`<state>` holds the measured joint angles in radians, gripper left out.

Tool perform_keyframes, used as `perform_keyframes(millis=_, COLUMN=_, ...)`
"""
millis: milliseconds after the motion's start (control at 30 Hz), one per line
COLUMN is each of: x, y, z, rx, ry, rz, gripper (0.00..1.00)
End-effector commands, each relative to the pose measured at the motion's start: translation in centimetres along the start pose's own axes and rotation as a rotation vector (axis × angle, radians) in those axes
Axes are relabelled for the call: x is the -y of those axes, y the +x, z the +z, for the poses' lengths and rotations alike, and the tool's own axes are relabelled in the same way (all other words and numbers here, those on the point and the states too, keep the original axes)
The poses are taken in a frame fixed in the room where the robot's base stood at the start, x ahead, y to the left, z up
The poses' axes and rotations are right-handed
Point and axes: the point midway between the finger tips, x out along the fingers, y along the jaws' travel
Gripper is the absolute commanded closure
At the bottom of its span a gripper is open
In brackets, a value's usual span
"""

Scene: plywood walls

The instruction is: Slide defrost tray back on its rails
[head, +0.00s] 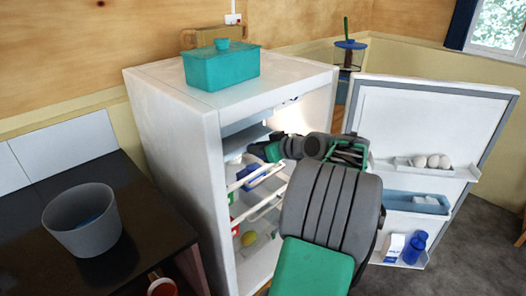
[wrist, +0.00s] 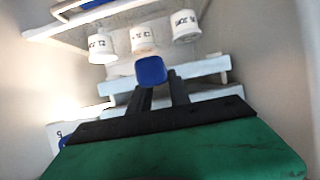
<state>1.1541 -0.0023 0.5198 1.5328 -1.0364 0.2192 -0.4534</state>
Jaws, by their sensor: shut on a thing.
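The open white fridge (head: 170,120) stands at centre left in the head view. A flat grey panel (head: 246,137) sits high inside it and looks like the defrost tray; I cannot tell how it meets the rails. My gripper (head: 258,152) reaches in just below this panel. In the wrist view my gripper (wrist: 158,84) has its black fingers shut at a small blue piece (wrist: 150,70). I cannot tell whether this piece belongs to the tray. Pale horizontal bars (wrist: 205,65) lie beyond and beside the fingers.
White labelled tubs (wrist: 186,26) stand beyond the fingers. Wire-fronted shelves (head: 268,208) with food are below my gripper. The open door (head: 425,120) holds eggs and bottles at right. A teal box (head: 222,68) sits on top; a grey bucket (head: 82,220) is on the counter.

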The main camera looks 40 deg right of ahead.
Motion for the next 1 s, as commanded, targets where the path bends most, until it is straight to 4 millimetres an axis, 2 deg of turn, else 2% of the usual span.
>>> perform_keyframes(millis=1000, x=0.0, y=6.4, z=-3.1, rx=-0.001, ry=-0.001, rz=-0.001, gripper=1.0)
